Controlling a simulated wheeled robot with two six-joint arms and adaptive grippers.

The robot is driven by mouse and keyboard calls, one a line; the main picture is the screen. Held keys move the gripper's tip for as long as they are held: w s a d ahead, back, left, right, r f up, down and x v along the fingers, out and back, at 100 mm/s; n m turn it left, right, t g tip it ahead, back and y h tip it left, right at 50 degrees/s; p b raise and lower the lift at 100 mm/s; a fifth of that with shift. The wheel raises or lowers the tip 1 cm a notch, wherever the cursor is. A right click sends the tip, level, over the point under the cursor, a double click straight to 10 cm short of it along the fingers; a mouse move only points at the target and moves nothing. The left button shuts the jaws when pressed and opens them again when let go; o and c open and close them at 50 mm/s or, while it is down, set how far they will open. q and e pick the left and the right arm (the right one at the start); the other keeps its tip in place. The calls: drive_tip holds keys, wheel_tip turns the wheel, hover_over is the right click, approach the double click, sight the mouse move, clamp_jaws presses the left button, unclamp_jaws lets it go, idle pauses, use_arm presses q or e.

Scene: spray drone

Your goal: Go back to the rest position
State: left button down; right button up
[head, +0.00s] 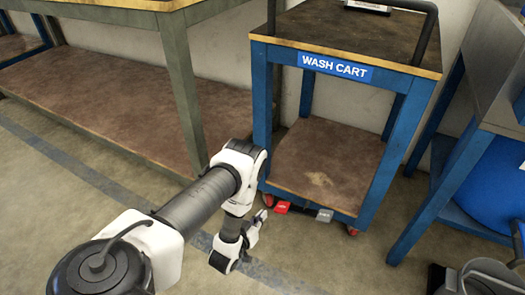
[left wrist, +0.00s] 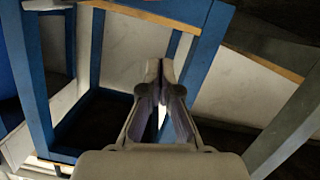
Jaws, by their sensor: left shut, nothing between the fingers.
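My left gripper (head: 262,216) hangs low in front of the blue wash cart (head: 262,105), to the left of its lower shelf. It is shut and empty. In the left wrist view its closed fingers (left wrist: 162,72) point ahead toward blue frame posts (left wrist: 38,85) and a pale wall. My left arm reaches in from the lower left of the head view, bent at the elbow. No right gripper shows in either view.
A red pedal (head: 282,207) and a grey pedal (head: 324,215) sit at the cart's foot, near the gripper. A bench with a brown lower shelf (head: 110,95) stands left. A blue-legged table (head: 440,185) with a blue drum (head: 497,180) stands right. Floor between is clear.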

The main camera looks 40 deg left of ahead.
use_arm(q)
drive_tip(key=w+d+r+t+h, duration=0.1)
drive_tip(key=w+d+r, duration=0.3)
drive_tip(key=w+r, duration=0.15)
drive_tip(key=s+d+r+m+g+h+p, duration=0.1)
drive_tip(key=s+d+r+g, duration=0.25)
drive_tip(key=d, duration=0.35)
drive_tip(key=s+d+f+m+g, duration=0.2)
drive_tip(key=s+g, duration=0.4)
drive_tip(key=s, duration=0.6)
drive_tip(key=s+d+f+m+g, duration=0.15)
drive_tip(key=s+g, duration=0.45)
drive_tip(key=s, duration=0.6)
wheel_tip(320, 180, up, 37)
drive_tip(key=p, duration=3.8)
drive_tip(key=shift+s+a+r+g+h, duration=0.2)
drive_tip(key=shift+a+g+h, duration=0.05)
drive_tip(key=shift+g+h, duration=0.1)
